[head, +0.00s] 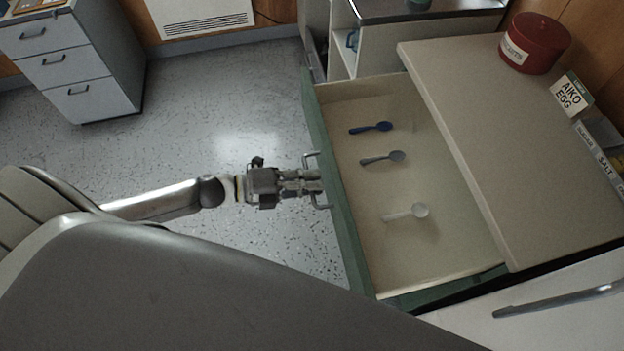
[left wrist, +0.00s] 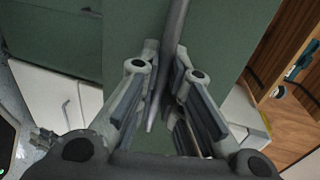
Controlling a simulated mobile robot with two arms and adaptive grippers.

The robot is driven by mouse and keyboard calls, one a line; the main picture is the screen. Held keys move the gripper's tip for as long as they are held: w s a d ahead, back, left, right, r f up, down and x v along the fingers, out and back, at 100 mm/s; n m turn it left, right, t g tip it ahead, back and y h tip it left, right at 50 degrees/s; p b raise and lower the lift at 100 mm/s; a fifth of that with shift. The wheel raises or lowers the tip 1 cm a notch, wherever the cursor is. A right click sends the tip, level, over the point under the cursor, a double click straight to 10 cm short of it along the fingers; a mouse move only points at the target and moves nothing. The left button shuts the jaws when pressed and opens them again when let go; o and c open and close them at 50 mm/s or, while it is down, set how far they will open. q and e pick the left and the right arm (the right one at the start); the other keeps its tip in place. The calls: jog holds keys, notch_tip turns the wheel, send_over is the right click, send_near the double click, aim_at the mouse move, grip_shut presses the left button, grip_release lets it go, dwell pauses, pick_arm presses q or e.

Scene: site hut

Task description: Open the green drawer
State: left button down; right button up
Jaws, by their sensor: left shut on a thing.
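The green drawer (head: 345,205) is pulled well out from under the counter in the head view. Its pale inside shows a blue spoon (head: 371,128), a grey spoon (head: 383,158) and a white spoon (head: 407,212). My left gripper (head: 316,182) is at the drawer's front, shut on the metal bar handle (head: 309,158). In the left wrist view the handle (left wrist: 174,45) runs between the two fingers, in front of the green drawer front (left wrist: 225,45).
The counter top (head: 480,130) holds a red tin (head: 535,43), an egg box (head: 571,94) and a salt box (head: 598,150). A grey drawer cabinet (head: 75,60) stands at the far left. The speckled floor (head: 220,110) before the drawer is clear.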

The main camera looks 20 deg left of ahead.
pick_arm(q)
jog(key=c, duration=1.5)
grip_release()
jog(key=shift+c, duration=0.2)
jog(key=v, duration=1.2)
jog(key=shift+f, duration=0.1)
